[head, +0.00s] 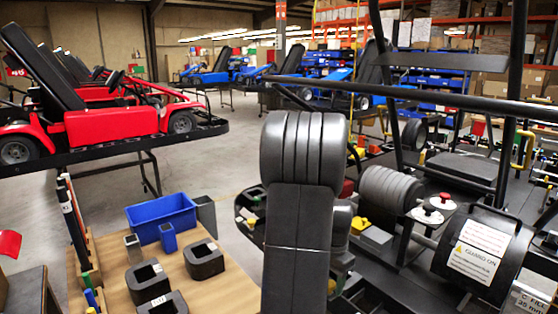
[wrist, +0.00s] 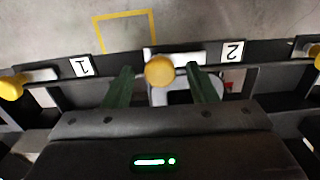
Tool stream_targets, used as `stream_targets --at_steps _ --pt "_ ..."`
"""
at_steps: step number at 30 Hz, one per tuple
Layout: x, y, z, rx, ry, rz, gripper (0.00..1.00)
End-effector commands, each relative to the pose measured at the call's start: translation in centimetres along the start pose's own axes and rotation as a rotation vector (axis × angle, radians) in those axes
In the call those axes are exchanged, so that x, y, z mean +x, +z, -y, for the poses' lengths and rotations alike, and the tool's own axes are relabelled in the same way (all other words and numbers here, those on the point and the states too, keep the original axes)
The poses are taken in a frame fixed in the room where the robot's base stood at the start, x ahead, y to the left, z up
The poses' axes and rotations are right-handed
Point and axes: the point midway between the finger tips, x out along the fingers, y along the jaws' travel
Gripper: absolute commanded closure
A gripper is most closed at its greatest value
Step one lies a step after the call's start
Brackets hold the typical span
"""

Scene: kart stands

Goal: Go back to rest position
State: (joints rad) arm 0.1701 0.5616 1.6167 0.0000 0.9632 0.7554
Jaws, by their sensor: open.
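In the wrist view my gripper (wrist: 159,72) is open, with its two dark green fingers spread apart. A round yellow knob (wrist: 159,70) shows between the fingertips, in front of a white bar on a dark rail. I cannot tell whether either finger touches it. My gripper holds nothing that I can see. In the head view my own dark grey arm fills the middle foreground, and the gripper is hidden.
Number cards 1 (wrist: 82,66) and 2 (wrist: 232,51) flank the knob; more yellow knobs (wrist: 12,88) sit along the rail. A wooden table (head: 225,292) with a blue bin (head: 162,217) stands left. A black kart frame with a guard drum (head: 480,250) is close right.

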Motion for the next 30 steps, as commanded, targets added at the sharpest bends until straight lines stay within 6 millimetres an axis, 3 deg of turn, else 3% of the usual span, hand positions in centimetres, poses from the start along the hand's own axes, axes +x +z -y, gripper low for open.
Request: stream_targets --at_steps 21,30 --pt "0.00 0.01 -0.01 0.583 0.000 0.000 0.48" --pt "0.01 0.01 -0.01 0.741 0.000 0.000 0.48"
